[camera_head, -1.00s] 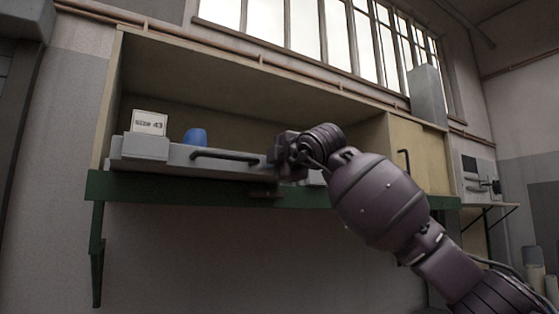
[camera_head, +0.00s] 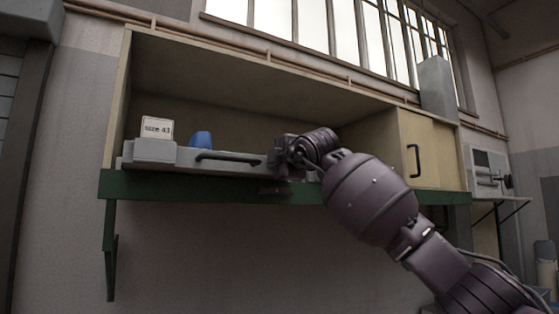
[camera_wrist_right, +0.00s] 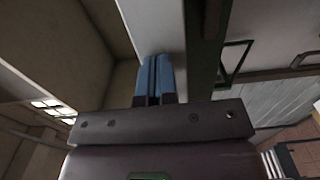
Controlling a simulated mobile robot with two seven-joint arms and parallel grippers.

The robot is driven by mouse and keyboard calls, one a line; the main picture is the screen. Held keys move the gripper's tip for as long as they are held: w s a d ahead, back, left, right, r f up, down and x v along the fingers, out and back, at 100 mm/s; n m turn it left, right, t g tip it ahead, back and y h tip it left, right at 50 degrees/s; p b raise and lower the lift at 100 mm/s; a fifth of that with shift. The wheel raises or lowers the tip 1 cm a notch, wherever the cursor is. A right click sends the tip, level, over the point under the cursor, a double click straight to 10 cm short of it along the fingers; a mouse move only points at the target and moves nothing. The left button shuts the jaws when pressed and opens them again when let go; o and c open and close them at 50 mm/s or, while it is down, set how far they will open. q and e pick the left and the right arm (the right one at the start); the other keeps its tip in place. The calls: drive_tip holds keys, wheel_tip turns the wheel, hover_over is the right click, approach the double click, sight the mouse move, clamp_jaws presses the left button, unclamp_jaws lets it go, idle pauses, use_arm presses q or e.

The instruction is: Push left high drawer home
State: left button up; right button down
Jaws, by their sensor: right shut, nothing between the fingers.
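The grey drawer (camera_head: 240,169) with a dark bar handle (camera_head: 228,157) sits in the open-fronted cabinet above a green rail. Its front stands close to the rail; how far it sticks out is hard to tell. My right gripper (camera_head: 275,158) is at the right end of the drawer, beside the handle, its fingertips hard to make out there. In the right wrist view my right gripper (camera_wrist_right: 154,78) has its blue fingers together and empty, pointing at a pale grey surface (camera_wrist_right: 153,25). Contact cannot be judged. My left gripper is out of view.
A white card reading "size 43" (camera_head: 157,128) on a grey block (camera_head: 154,151) and a blue object (camera_head: 201,139) stand at the drawer's left. The green rail (camera_head: 180,186) runs below. A closed cabinet door with a handle (camera_head: 415,160) is at the right.

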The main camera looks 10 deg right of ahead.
drive_tip(key=shift+p+x, duration=0.45)
drive_tip(key=shift+x, duration=0.8)
